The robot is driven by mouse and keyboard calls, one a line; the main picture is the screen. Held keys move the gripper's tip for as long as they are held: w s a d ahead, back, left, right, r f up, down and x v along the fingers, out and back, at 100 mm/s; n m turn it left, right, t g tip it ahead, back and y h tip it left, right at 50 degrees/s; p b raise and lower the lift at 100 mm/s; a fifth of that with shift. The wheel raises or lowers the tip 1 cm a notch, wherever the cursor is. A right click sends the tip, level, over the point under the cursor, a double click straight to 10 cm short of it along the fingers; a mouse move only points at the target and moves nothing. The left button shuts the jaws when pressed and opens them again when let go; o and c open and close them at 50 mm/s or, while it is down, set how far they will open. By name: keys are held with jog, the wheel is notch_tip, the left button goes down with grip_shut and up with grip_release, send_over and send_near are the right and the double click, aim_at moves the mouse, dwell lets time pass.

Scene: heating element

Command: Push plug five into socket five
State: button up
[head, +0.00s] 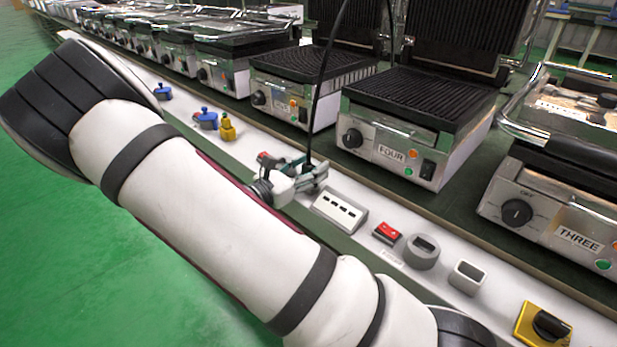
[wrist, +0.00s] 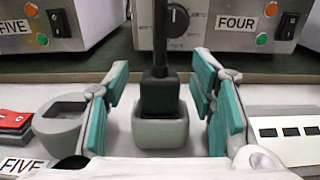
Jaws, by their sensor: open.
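A black plug (wrist: 160,92) with a cable rising from its top stands upright in a square grey holder (wrist: 160,132) in the wrist view. The plug's lower end is hidden inside the holder. My gripper (wrist: 160,105) is open, with one teal finger on each side of the plug and gaps between. A rounded grey socket (wrist: 62,122) with a dark opening lies left of the fingers, near a label reading FIVE (wrist: 25,166). In the head view my gripper (head: 309,178) is over the white strip, at the black cable (head: 322,95); the plug is mostly hidden there.
A red switch (wrist: 14,122) is at the left, and a white slotted panel (wrist: 285,135) is close to the right finger. Grills stand behind the strip, including one labelled FOUR (head: 392,153). Another round socket (head: 422,252) and an empty square holder (head: 467,277) stand farther right.

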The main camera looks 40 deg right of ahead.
aim_at(307, 163)
jog(key=shift+c, duration=0.2)
grip_shut()
jog(key=r+p, duration=0.1)
jog(key=r, duration=0.2)
jog(key=r+p, duration=0.2)
jog(key=r, duration=0.1)
jog(key=r+p, duration=0.2)
jog(key=r, duration=0.2)
jog(key=shift+w, duration=0.25)
jog(key=w+a+p, duration=0.1)
jog(key=w+p, duration=0.3)
jog(key=w, duration=0.4)
jog(key=shift+w+a+p, duration=0.3)
jog(key=shift+a+p, duration=0.05)
jog(key=shift+a, duration=0.05)
jog(key=shift+r, duration=0.1)
